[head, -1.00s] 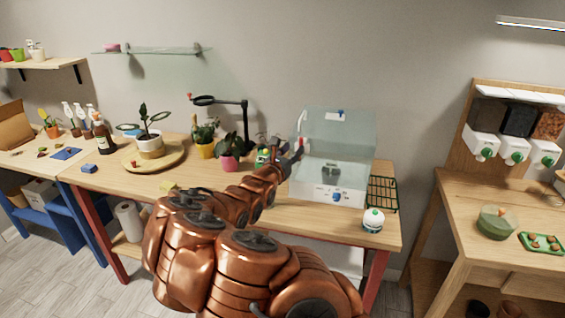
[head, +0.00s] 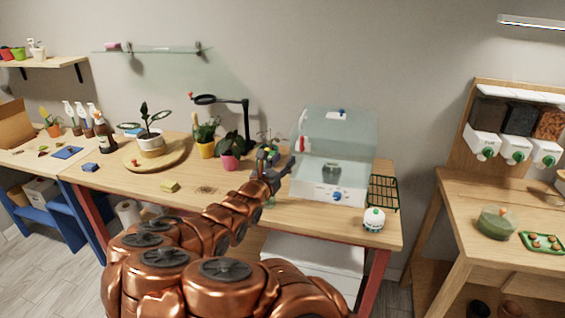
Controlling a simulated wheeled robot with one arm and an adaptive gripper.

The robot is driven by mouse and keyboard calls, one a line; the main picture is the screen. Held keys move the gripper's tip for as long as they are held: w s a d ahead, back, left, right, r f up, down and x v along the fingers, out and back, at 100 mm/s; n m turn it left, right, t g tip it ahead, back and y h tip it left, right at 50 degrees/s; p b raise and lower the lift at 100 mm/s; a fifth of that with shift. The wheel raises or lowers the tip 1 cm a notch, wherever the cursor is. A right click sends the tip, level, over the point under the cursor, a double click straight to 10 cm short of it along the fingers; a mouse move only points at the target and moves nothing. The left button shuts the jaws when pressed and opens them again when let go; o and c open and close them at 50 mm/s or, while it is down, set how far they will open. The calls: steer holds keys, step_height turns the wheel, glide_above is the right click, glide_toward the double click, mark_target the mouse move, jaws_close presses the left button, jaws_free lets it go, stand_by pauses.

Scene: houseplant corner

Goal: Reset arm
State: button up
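My copper arm reaches from the bottom of the head view up over the wooden workbench (head: 235,200). My gripper (head: 287,165) is at its far end, in front of the left side of a clear-lidded box (head: 325,188). The gripper is small and dark here, and I cannot make out whether its fingers are apart. I see nothing clearly held in it. The box's clear lid (head: 340,130) stands raised, and a small dark object (head: 331,171) is inside.
A green wire rack (head: 383,193) and a white round container (head: 374,219) stand right of the box. Potted plants (head: 230,150), a magnifier lamp (head: 246,125) and a round wooden turntable (head: 172,161) are to the left.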

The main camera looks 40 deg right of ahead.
stand_by(0.5)
steer(key=s+d+r+m+g+h, duration=0.1)
steer(key=s+d+r+m+g, duration=0.1)
steer(key=s+r+m+g, duration=0.65)
steer(key=s+a+f+m+g+y, duration=0.1)
steer(key=s+a+f+m+y, duration=0.1)
steer(key=s+m, duration=0.4)
steer(key=s+a+f+m+g+y, duration=0.15)
steer(key=s+m, duration=0.25)
steer(key=s, duration=0.4)
steer(key=s+a+f+m+y, duration=0.4)
steer(key=s+a+f+y, duration=0.35)
steer(key=a, duration=0.25)
steer(key=s+a+f+y, duration=0.1)
steer(key=s+a+y, duration=0.1)
steer(key=a, duration=0.8)
steer(key=s+a+f+t+y, duration=0.1)
steer(key=s+a+f+y, duration=0.1)
steer(key=a+y, duration=0.3)
steer(key=s+a, duration=0.1)
steer(key=a, duration=0.3)
steer(key=shift+s+a+t, duration=0.15)
steer(key=shift+a+t, duration=0.15)
steer(key=shift+a, duration=0.1)
steer(key=shift+d+m, duration=0.1)
steer(key=shift+m, duration=0.25)
